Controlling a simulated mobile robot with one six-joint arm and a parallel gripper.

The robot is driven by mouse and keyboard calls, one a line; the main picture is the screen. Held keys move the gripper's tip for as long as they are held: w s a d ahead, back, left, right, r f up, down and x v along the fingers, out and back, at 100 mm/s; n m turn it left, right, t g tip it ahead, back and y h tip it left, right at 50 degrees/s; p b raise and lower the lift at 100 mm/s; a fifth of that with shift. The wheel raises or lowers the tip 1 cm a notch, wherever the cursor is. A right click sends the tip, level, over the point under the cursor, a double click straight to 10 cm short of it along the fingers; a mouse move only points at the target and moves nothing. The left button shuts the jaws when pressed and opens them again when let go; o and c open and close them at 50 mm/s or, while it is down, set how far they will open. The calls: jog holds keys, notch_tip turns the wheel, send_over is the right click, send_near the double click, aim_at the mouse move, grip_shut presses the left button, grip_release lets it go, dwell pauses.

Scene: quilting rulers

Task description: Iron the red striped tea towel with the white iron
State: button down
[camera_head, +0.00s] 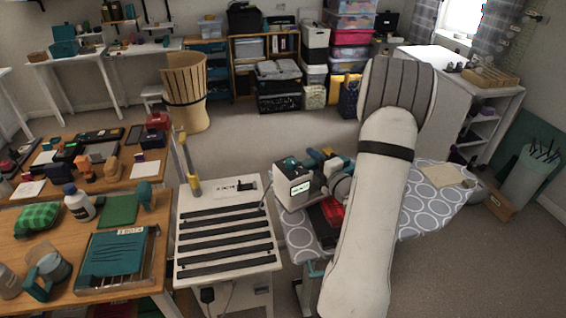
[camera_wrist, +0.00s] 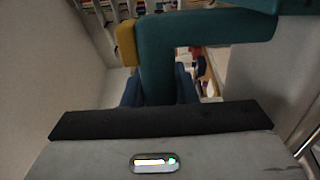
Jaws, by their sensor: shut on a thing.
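The white iron (camera_head: 292,190), with a lit display on its end and a teal handle, is at the left end of the patterned ironing board (camera_head: 418,222). My gripper (camera_head: 318,162) is shut on the handle, just right of the display end. In the wrist view, blue fingers of my gripper (camera_wrist: 158,88) flank the teal handle (camera_wrist: 200,32), above a pale body with a dark strip and lit display. A red and dark patch (camera_head: 332,211), likely the red striped tea towel, lies right of the iron, partly hidden by my arm. Contact between iron and cloth is unclear.
A white slatted table (camera_head: 226,258) stands left of the board. A wooden table (camera_head: 72,272) further left holds a green cloth, a mug and a teal-topped tray. A beige folded cloth (camera_head: 440,176) lies at the board's right end. Open carpet lies behind.

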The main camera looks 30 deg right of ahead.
jog(key=shift+m+h, duration=0.3)
jog(key=shift+h, duration=0.1)
jog(key=shift+s+d+r, duration=0.15)
jog(key=shift+s+d, duration=0.2)
jog(key=shift+d, duration=0.3)
jog(key=shift+s+d+r, duration=0.15)
jog(key=shift+s+d, duration=0.25)
jog(key=shift+d, duration=0.2)
jog(key=shift+s+d+r, duration=0.15)
jog(key=shift+s+d, duration=0.2)
jog(key=shift+d, duration=0.3)
jog(key=shift+p, duration=0.3)
jog(key=shift+f+b, duration=1.8)
jog(key=shift+f, duration=0.65)
jog(key=shift+f+b, duration=0.7)
jog(key=shift+f, duration=0.35)
jog(key=shift+s, duration=0.1)
